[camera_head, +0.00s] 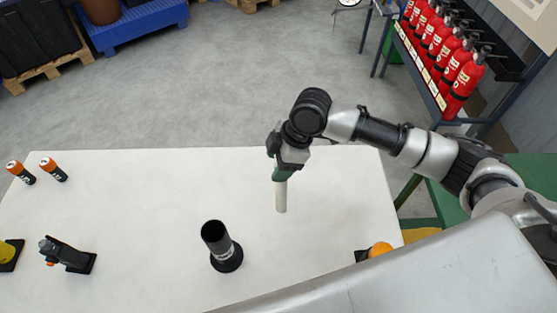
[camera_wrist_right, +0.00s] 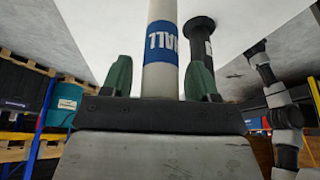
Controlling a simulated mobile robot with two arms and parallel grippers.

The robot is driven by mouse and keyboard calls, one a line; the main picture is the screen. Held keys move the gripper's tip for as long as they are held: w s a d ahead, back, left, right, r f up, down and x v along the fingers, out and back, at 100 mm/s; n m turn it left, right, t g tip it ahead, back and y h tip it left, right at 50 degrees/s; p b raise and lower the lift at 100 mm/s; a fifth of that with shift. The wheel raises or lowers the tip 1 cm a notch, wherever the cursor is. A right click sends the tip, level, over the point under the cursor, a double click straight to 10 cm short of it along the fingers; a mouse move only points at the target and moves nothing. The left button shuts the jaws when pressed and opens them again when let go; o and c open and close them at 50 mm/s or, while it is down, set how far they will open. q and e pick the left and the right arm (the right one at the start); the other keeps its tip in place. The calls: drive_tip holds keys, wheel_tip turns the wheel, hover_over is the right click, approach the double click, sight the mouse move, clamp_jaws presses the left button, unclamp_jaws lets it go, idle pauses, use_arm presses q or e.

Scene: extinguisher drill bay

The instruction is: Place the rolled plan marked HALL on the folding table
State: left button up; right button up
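The rolled plan marked HALL is a slim pale roll (camera_head: 281,196) that hangs upright from my right gripper (camera_head: 280,173) over the white folding table (camera_head: 130,190). In the right wrist view the plan (camera_wrist_right: 161,75) has a blue band with white HALL lettering and runs between the two green fingers of my right gripper (camera_wrist_right: 161,78). The gripper appears shut on it. The plan's lower end is out of the wrist view; I cannot tell whether it touches the table. My left gripper is not in view.
A black tube on a round base (camera_head: 221,246) stands left of the plan. A grey-black tool (camera_head: 67,254), two orange-and-black cylinders (camera_head: 54,170) and an orange item (camera_head: 379,249) are also on the table. Red extinguishers (camera_head: 455,75) stand on a rack. Tabletop beside the plan is clear.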

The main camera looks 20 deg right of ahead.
drive_tip(key=b+v, duration=0.1)
drive_tip(key=v, duration=1.1)
drive_tip(key=shift+r+b, duration=0.2)
drive_tip(key=shift+b, duration=0.15)
